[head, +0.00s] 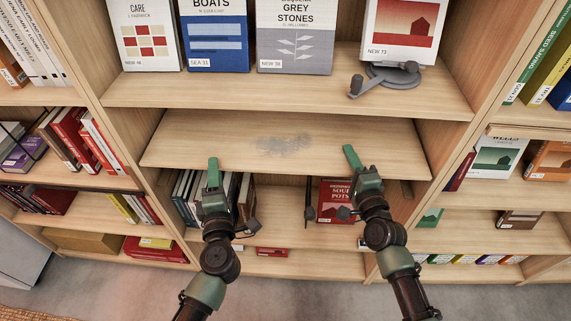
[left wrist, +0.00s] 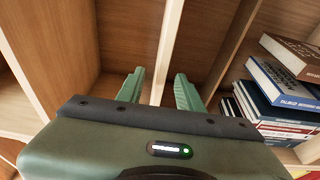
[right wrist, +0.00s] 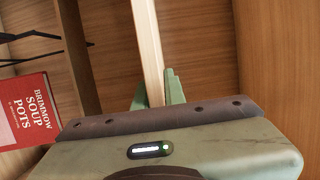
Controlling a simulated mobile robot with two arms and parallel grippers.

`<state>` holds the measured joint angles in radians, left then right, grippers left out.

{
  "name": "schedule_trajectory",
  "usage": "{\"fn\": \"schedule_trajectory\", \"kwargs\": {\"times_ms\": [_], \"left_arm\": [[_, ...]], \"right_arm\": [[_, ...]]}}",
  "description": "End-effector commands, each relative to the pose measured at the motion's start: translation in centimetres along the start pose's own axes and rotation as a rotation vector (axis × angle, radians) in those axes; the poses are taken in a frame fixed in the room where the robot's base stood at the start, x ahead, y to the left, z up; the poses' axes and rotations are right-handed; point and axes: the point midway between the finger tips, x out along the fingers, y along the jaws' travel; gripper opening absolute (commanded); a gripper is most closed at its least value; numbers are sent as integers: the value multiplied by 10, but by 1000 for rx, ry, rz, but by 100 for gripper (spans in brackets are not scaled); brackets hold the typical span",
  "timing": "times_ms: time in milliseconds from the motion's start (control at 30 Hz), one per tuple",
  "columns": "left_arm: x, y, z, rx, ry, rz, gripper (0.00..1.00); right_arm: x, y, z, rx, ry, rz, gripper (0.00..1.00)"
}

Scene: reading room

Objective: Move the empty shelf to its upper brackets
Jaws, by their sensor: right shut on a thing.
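The empty shelf (head: 200,138) is a bare light-wood board with a grey smudge, in the middle bay of the head view. It lies below a shelf of books. My left gripper (head: 213,172) is at its front edge, left of centre. In the left wrist view its fingers (left wrist: 160,92) stand apart on either side of the board edge (left wrist: 166,50), with gaps. My right gripper (head: 350,160) is at the front edge, right of centre. In the right wrist view its fingers (right wrist: 157,92) are shut on the board edge (right wrist: 148,45). I cannot make out the upper brackets.
The shelf above (head: 290,92) holds upright books and a grey metal stand (head: 385,78) near its right front. Below, books (head: 185,195) and a red book (head: 335,192) stand on a lower shelf. Wooden uprights (head: 135,150) flank the bay. Neighbouring bays hold books.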

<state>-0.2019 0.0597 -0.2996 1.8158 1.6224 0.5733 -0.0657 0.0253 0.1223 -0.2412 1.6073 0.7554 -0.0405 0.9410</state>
Motion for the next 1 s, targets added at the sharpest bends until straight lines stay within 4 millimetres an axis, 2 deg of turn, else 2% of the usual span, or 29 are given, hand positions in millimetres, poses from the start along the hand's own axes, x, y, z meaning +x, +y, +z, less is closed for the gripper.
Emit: {"fn": "schedule_trajectory", "kwargs": {"times_ms": [33, 200, 567, 600, 667, 1000], "left_arm": [[-10, -1, 0, -2, 1, -2, 36], [-30, 0, 0, -1, 1, 1, 36], [-35, 1, 0, -1, 1, 1, 36], [-35, 1, 0, -1, 1, 1, 36], [-35, 1, 0, -1, 1, 1, 36], [-35, 1, 0, 0, 1, 1, 36]], "right_arm": [[1, -2, 0, -1, 1, -7, 0], [1, 0, 0, 0, 1, -6, 0], [0, 3, 0, 0, 1, -2, 0], [0, 3, 0, 0, 1, -2, 22], [0, 3, 0, 0, 1, -1, 36], [-2, 4, 0, 0, 0, -1, 36]]}}
